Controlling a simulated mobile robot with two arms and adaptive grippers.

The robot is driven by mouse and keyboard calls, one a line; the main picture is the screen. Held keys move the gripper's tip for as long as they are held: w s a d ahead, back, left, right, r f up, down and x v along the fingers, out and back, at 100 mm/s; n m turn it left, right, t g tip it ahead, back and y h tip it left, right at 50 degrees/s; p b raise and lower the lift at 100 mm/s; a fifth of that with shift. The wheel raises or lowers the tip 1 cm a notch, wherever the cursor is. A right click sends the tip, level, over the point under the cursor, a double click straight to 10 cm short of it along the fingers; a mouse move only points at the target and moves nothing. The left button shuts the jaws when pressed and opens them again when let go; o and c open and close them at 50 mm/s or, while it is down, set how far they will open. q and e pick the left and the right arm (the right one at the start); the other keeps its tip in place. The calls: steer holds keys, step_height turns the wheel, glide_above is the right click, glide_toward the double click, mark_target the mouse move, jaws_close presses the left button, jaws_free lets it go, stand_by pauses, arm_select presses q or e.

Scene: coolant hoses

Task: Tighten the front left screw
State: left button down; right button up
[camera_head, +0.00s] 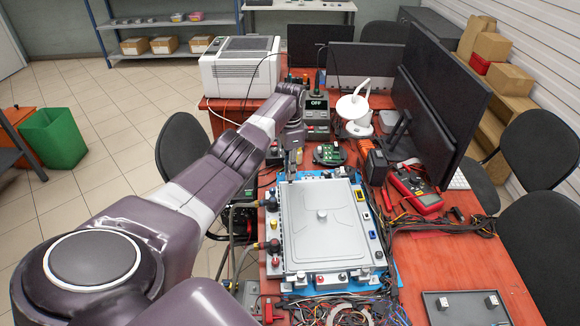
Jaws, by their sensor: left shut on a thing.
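A silver box with a raised lid (325,222) lies on a blue mat (384,286) on the red table. My left arm reaches in from the left, and my left gripper (291,167) points down at the far left corner of the box. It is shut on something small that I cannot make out. Whether it touches the box is unclear. My right gripper is not in view.
A device reading OFF (317,104) and a green circuit board (328,153) stand beyond the box. A red multimeter (416,190) and cables lie right of it. Monitors (440,85) and a white printer (240,66) stand behind. A grey tray (466,308) lies at front right.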

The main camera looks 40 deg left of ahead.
arm_select(q)
steer(key=shift+w, duration=0.1)
steer(key=c, duration=1.9)
jaws_free()
steer(key=shift+r, duration=0.15)
step_height(320, 180, up, 12)
steer(key=shift+f, duration=0.1)
